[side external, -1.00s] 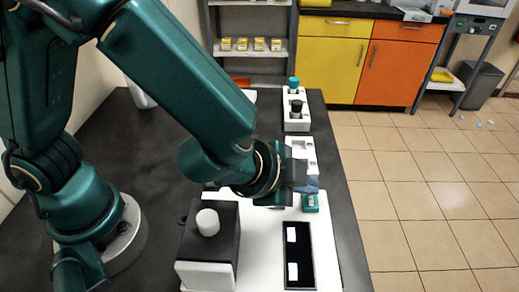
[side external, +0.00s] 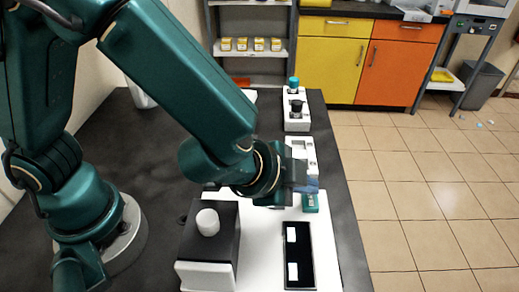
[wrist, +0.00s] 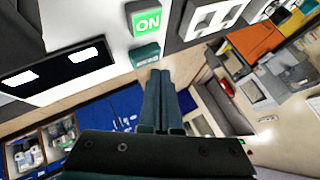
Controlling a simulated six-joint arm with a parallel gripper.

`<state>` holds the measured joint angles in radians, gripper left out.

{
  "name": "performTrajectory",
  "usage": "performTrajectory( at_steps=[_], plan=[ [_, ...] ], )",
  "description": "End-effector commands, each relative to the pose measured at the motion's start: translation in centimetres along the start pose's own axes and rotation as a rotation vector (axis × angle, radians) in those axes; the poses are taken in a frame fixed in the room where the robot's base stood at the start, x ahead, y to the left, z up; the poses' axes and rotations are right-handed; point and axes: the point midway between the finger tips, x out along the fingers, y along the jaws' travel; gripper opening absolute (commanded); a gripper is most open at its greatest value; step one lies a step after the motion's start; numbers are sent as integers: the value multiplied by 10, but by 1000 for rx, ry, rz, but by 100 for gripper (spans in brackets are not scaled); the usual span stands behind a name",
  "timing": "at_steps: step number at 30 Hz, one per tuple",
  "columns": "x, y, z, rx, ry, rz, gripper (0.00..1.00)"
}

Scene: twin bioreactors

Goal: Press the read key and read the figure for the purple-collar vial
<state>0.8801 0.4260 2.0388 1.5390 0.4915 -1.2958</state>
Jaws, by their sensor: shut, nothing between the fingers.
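My gripper (side external: 309,187) is shut and empty, its fingertips just above and behind a small green key block (side external: 310,203) in the side view. In the wrist view my shut fingers (wrist: 160,76) point up toward a teal key (wrist: 144,54), with a small gap visible between; contact cannot be told. A lit green ON sign (wrist: 147,20) is beyond the key. A black panel (side external: 299,272) with two white windows lies on the white base; no figure is legible. Two vials stand in a white rack, one cyan-capped (side external: 293,85), one dark-capped (side external: 296,106); no purple collar can be made out.
A dark box with a white knob (side external: 207,222) stands left of the panel on the white base (side external: 262,240). A white holder with empty openings (side external: 312,158) sits behind the gripper. The dark bench's right edge drops to tiled floor.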

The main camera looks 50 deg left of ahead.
Motion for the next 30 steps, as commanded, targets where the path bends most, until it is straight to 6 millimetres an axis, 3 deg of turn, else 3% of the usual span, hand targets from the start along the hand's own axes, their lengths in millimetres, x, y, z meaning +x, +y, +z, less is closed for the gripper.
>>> performTrajectory(
  at_steps=[30],
  plan=[
    [9, 6, 7, 0, -1, 0, 0]
  ],
)
